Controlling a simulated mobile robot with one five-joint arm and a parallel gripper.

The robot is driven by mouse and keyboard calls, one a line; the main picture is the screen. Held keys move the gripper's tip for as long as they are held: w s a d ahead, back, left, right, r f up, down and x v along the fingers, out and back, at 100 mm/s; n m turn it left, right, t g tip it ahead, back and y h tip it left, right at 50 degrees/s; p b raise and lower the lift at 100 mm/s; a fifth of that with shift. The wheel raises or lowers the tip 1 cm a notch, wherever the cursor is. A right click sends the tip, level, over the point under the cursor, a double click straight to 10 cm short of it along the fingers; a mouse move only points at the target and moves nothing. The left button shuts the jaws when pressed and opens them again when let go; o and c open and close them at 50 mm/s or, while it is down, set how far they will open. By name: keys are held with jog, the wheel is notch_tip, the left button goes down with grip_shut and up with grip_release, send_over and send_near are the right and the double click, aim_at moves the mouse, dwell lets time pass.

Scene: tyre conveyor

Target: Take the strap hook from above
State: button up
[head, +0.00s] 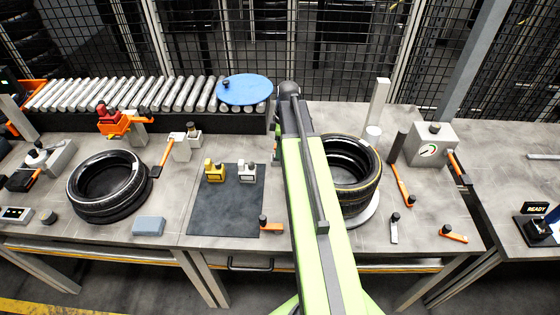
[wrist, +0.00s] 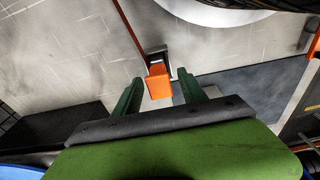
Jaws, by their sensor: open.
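The strap hook (wrist: 159,82) shows in the wrist view as an orange block with a dark grey piece at its far end. A thin orange strap (wrist: 130,27) runs from it towards the top left. My gripper (wrist: 159,84) is open, with its green fingers to either side of the hook in the picture. I cannot tell how high the fingers are above it. In the head view only a small orange part (head: 276,146) shows left of my arm, and my arm hides the gripper.
The roller conveyor (head: 130,93) with a blue disc (head: 244,89) lies behind. A tyre (head: 358,165) on a round plate stands right of my arm. A dark mat (head: 222,208) with a yellow and a white block lies left. Another tyre (head: 110,205) lies farther left.

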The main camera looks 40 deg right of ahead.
jog(key=shift+f, duration=0.6)
jog(key=shift+r, duration=0.2)
grip_shut()
notch_tip(320, 180, up, 10)
jog(key=p, duration=1)
jog(key=shift+r+p, duration=0.15)
jog(key=shift+p, duration=0.15)
